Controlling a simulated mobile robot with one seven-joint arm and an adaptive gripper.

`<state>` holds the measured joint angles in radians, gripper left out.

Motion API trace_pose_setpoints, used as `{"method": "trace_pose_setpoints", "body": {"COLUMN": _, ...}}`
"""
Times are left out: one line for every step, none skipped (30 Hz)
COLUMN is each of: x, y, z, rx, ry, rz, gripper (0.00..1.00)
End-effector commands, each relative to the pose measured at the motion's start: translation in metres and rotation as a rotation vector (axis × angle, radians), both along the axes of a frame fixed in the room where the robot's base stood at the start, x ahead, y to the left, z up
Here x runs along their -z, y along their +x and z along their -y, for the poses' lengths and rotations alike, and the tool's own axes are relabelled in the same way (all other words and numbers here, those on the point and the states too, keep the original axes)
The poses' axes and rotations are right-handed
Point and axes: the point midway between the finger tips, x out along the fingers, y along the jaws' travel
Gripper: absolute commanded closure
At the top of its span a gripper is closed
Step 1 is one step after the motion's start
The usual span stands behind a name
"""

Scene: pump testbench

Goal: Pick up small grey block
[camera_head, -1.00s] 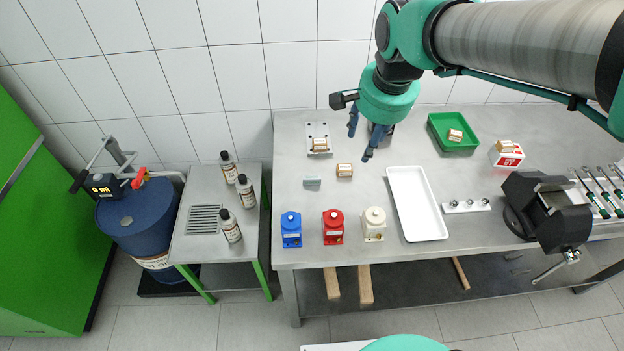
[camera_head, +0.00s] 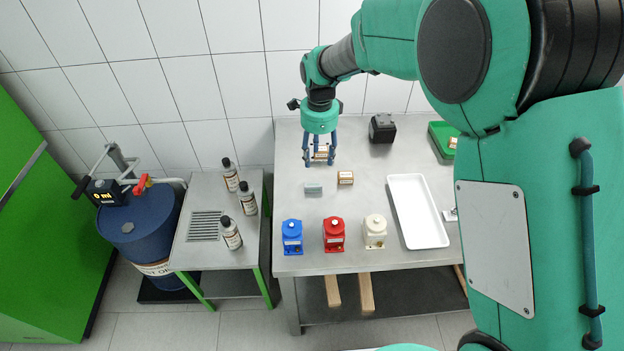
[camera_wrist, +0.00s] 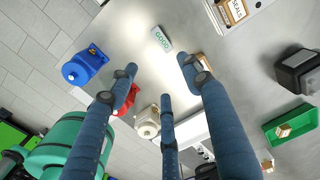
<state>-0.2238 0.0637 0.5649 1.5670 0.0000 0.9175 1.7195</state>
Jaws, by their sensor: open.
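The small grey block (camera_head: 313,188) lies on the metal table, behind the blue pump and left of a small wood-coloured block. In the wrist view the grey block (camera_wrist: 160,39) shows at the top middle, with green lettering on its face. My gripper (camera_head: 320,160) is above the back left of the table, behind the grey block in the head view. Its blue fingers are spread and empty; the wrist view shows the fingers (camera_wrist: 160,85) apart, with the grey block beyond them. The gripper does not touch the block.
The wood-coloured block (camera_head: 345,178) is close to the grey one. Blue (camera_head: 292,237), red (camera_head: 334,235) and white (camera_head: 374,233) pumps stand along the front edge. A white tray (camera_head: 418,212) lies to the right. A black device (camera_head: 382,129) and green bin (camera_head: 440,141) are farther back.

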Motion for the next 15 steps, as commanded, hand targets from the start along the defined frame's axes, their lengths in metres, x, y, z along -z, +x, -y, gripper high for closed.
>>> {"method": "trace_pose_setpoints", "body": {"x": 0.007, "y": 0.004, "z": -0.004, "rx": 0.023, "ry": -0.001, "rz": -0.009, "gripper": 0.51}}
{"method": "trace_pose_setpoints", "body": {"x": 0.01, "y": 0.006, "z": -0.006, "rx": 0.037, "ry": -0.002, "rz": -0.013, "gripper": 0.51}}
{"method": "trace_pose_setpoints", "body": {"x": 0.016, "y": 0.008, "z": -0.008, "rx": 0.053, "ry": -0.003, "rz": -0.018, "gripper": 0.51}}
{"method": "trace_pose_setpoints", "body": {"x": 0.019, "y": 0.009, "z": -0.009, "rx": 0.063, "ry": -0.004, "rz": -0.021, "gripper": 0.51}}
{"method": "trace_pose_setpoints", "body": {"x": 0.022, "y": 0.01, "z": -0.01, "rx": 0.072, "ry": -0.004, "rz": -0.023, "gripper": 0.51}}
{"method": "trace_pose_setpoints", "body": {"x": 0.024, "y": 0.011, "z": -0.011, "rx": 0.081, "ry": -0.004, "rz": -0.025, "gripper": 0.51}}
{"method": "trace_pose_setpoints", "body": {"x": 0.025, "y": 0.012, "z": -0.012, "rx": 0.086, "ry": -0.004, "rz": -0.026, "gripper": 0.51}}
{"method": "trace_pose_setpoints", "body": {"x": 0.026, "y": 0.012, "z": -0.012, "rx": 0.091, "ry": -0.004, "rz": -0.027, "gripper": 0.51}}
{"method": "trace_pose_setpoints", "body": {"x": 0.027, "y": 0.013, "z": -0.013, "rx": 0.095, "ry": -0.004, "rz": -0.028, "gripper": 0.51}}
{"method": "trace_pose_setpoints", "body": {"x": 0.027, "y": 0.013, "z": -0.013, "rx": 0.096, "ry": -0.005, "rz": -0.028, "gripper": 0.51}}
{"method": "trace_pose_setpoints", "body": {"x": 0.027, "y": 0.013, "z": -0.013, "rx": 0.097, "ry": -0.005, "rz": -0.028, "gripper": 0.51}}
{"method": "trace_pose_setpoints", "body": {"x": 0.027, "y": 0.013, "z": -0.013, "rx": 0.097, "ry": -0.005, "rz": -0.028, "gripper": 0.51}}
{"method": "trace_pose_setpoints", "body": {"x": 0.027, "y": 0.013, "z": -0.013, "rx": 0.097, "ry": -0.005, "rz": -0.028, "gripper": 0.51}}
{"method": "trace_pose_setpoints", "body": {"x": 0.027, "y": 0.013, "z": -0.013, "rx": 0.097, "ry": -0.005, "rz": -0.028, "gripper": 0.51}}
{"method": "trace_pose_setpoints", "body": {"x": 0.027, "y": 0.012, "z": -0.013, "rx": 0.096, "ry": -0.005, "rz": -0.028, "gripper": 0.51}}
